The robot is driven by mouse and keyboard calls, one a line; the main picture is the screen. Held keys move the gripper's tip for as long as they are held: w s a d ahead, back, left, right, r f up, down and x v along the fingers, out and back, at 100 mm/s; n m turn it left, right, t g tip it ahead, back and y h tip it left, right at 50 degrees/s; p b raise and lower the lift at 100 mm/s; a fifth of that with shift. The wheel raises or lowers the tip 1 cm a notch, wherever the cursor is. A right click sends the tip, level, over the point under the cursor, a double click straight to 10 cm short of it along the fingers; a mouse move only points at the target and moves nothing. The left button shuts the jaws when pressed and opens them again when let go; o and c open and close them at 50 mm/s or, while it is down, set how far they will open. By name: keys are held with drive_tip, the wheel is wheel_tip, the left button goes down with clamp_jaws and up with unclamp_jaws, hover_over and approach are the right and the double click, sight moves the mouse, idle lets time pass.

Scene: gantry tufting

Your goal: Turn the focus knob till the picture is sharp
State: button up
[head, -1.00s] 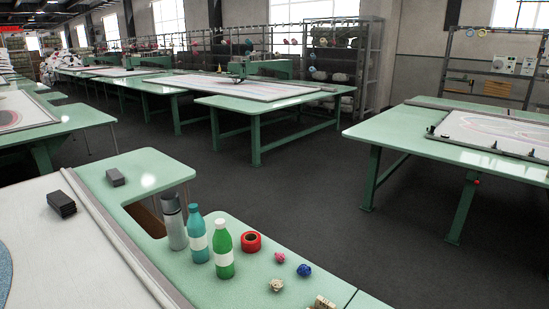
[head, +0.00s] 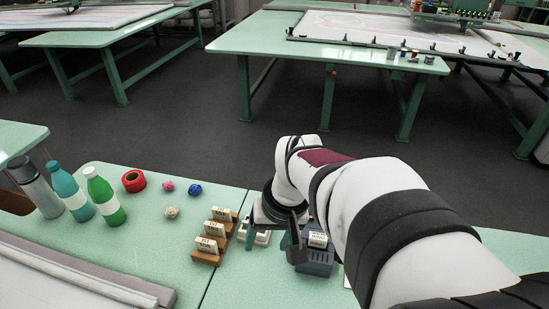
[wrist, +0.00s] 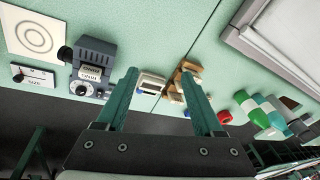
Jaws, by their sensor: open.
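A blue-grey device (wrist: 93,62) with white labels sits left of my gripper (wrist: 158,74) in the wrist view. It has a black knob (wrist: 65,53) on its side and a dial (wrist: 80,90) on its face; I cannot tell which is the focus knob. Beside it lies a white card with concentric rings (wrist: 33,38). In the head view the device (head: 316,262) stands on the green table, partly hidden by my arm. My green fingers are apart with nothing held, and the knob is clear of them.
Wooden blocks with white labels (head: 211,240) and a small white item (wrist: 152,83) lie near my fingers. Bottles (head: 104,195), a red roll (head: 134,181) and small balls (head: 195,190) stand on the left.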

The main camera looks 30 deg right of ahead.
drive_tip(key=w+d+f+t+h, duration=0.1)
drive_tip(key=w+d+f+h, duration=0.15)
drive_tip(key=d, duration=0.95)
drive_tip(key=w+d+f+t+h, duration=0.15)
drive_tip(key=d+f, duration=0.25)
drive_tip(key=d, duration=0.9)
drive_tip(key=shift+g+y, duration=0.4)
drive_tip(key=shift+g, duration=0.15)
drive_tip(key=x, duration=1.5)
drive_tip(key=shift+w+a, duration=0.1)
drive_tip(key=shift+a, duration=0.2)
clamp_jaws()
